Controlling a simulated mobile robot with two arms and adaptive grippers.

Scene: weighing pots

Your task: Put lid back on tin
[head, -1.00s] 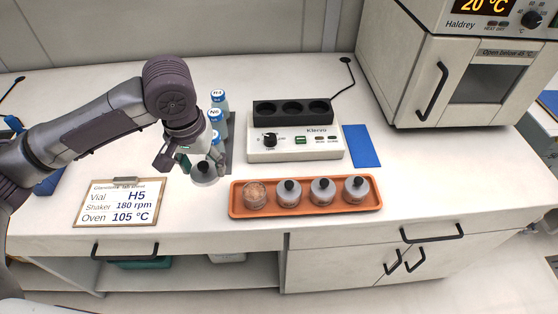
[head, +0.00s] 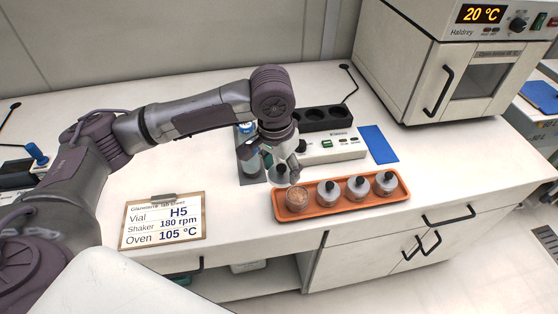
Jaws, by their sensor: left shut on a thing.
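The open tin (head: 297,199) stands without a lid at the left end of the orange tray (head: 341,206), with brownish contents showing. My left gripper (head: 282,164) is just above and a little behind the open tin. It is shut on the lid (head: 284,176), a grey disc with a black knob, and holds it clear of the tin. The fingers partly hide the knob. My right gripper is not in view.
Several lidded tins (head: 358,187) with black knobs fill the rest of the tray. The shaker (head: 336,147) and blue mat (head: 379,144) lie behind. Vials (head: 248,160) stand behind my gripper. A clipboard (head: 164,220) lies left, and the oven (head: 480,85) stands right.

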